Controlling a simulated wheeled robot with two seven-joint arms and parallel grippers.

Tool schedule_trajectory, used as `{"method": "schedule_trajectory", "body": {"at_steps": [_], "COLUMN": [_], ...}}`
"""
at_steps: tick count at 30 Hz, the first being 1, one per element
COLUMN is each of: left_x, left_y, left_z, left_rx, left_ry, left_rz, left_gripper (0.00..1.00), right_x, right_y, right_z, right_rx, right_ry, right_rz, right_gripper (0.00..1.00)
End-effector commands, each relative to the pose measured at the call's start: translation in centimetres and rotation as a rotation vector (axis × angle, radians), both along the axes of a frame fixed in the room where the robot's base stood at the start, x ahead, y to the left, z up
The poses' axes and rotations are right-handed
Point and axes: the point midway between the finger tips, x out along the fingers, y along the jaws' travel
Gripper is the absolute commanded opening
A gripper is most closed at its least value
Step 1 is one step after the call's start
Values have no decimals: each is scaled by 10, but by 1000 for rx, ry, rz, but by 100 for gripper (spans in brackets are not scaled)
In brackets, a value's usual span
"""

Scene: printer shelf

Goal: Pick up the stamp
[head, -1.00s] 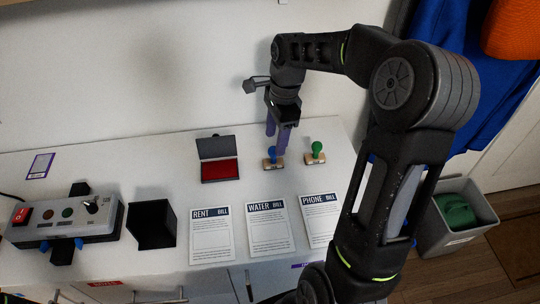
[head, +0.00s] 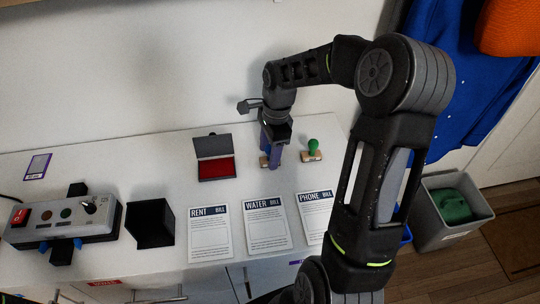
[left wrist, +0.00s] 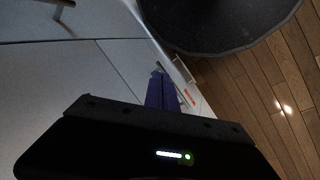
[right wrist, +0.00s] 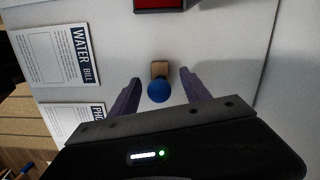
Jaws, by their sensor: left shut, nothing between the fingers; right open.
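In the right wrist view the blue-knobbed stamp (right wrist: 158,88) stands on its wooden base between the two fingers of my right gripper (right wrist: 158,84), which is open around it with a gap on each side. In the head view my right gripper (head: 273,160) hides most of this stamp; only a bit of its wooden base (head: 264,162) shows. A second stamp with a green knob (head: 313,149) stands to the right on the white tabletop. My left gripper (left wrist: 165,92) shows in the left wrist view, shut and empty, in front of the cabinet.
An open ink pad (head: 216,168) with a red pad lies left of the right gripper. Rent, water (head: 266,225) and phone bills lie in front. A black box (head: 150,223) and a button panel (head: 62,219) stand at left. The wall is close behind.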

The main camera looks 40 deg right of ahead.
Motion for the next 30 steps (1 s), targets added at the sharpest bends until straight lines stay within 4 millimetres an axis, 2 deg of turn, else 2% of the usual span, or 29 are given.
{"method": "schedule_trajectory", "body": {"at_steps": [5,22,30], "left_x": [0,0,0], "left_y": [0,0,0], "left_z": [2,2,2], "left_rx": [0,0,0], "left_ry": [0,0,0], "left_rz": [0,0,0], "left_gripper": [0,0,0], "right_x": [0,1,1], "right_y": [2,2,2], "right_z": [-17,-17,-17], "right_rx": [0,0,0], "right_ry": [1,-1,-1], "right_rz": [1,0,0], "right_gripper": [55,55,35]}}
